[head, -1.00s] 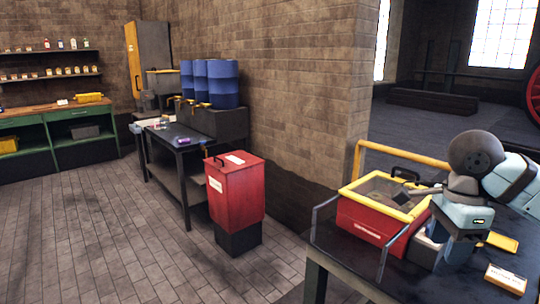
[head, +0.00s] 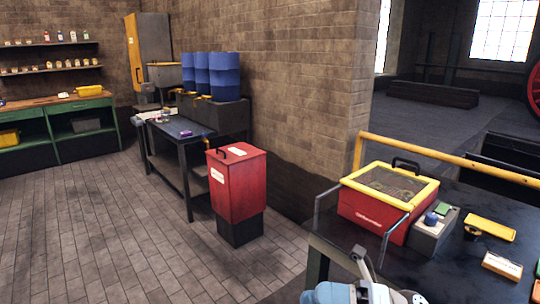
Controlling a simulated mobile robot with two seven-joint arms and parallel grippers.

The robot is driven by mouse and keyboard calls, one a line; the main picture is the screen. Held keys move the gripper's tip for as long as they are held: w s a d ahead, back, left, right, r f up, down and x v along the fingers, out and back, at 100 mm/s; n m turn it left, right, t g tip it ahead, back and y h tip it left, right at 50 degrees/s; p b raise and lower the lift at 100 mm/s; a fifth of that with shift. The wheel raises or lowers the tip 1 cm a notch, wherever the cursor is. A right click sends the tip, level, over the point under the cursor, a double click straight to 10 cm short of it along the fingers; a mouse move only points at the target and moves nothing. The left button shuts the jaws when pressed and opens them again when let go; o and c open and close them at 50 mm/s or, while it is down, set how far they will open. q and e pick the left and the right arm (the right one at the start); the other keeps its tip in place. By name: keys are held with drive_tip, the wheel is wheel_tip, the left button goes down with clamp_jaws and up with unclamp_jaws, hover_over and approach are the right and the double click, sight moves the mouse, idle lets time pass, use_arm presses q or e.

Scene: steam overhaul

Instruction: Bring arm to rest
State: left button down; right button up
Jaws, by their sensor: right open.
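My right arm shows low at the bottom edge of the head view, with its light blue and grey parts in front of the dark bench (head: 470,270). My right gripper (head: 408,297) is cut off by the frame's bottom edge, open, with nothing seen in it. It is apart from the red box with the yellow-framed clear lid (head: 372,208), which stands shut on the bench. My left gripper is not in view.
A grey block with a blue knob (head: 432,222), a yellow case (head: 491,229) and a labelled box (head: 502,265) lie on the bench. A yellow rail (head: 440,157) runs behind. A red bin (head: 238,185) stands left on open floor (head: 110,230).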

drive_tip(key=w+d+f+m+t+h, duration=0.1)
drive_tip(key=d+f+m+t+h, duration=0.3)
drive_tip(key=f+m+t+h, duration=0.75)
drive_tip(key=d+f+m+t+h, duration=0.25)
drive_tip(key=f+m+t, duration=0.35)
drive_tip(key=m, duration=1.3)
drive_tip(key=s+d+f+m+g+h, duration=0.2)
drive_tip(key=s+f+m+g, duration=0.15)
drive_tip(key=s+f, duration=0.35)
drive_tip(key=s+d+f+m+g+h, duration=0.25)
drive_tip(key=s+f+m, duration=0.25)
drive_tip(key=f, duration=0.4)
use_arm(q)
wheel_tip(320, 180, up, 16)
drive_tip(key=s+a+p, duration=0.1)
drive_tip(key=p, duration=2)
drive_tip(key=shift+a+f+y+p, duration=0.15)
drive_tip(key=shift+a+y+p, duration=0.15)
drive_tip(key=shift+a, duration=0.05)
use_arm(e)
wheel_tip(320, 180, up, 17)
drive_tip(key=shift+s+d+f, duration=0.2)
drive_tip(key=shift+d, duration=0.2)
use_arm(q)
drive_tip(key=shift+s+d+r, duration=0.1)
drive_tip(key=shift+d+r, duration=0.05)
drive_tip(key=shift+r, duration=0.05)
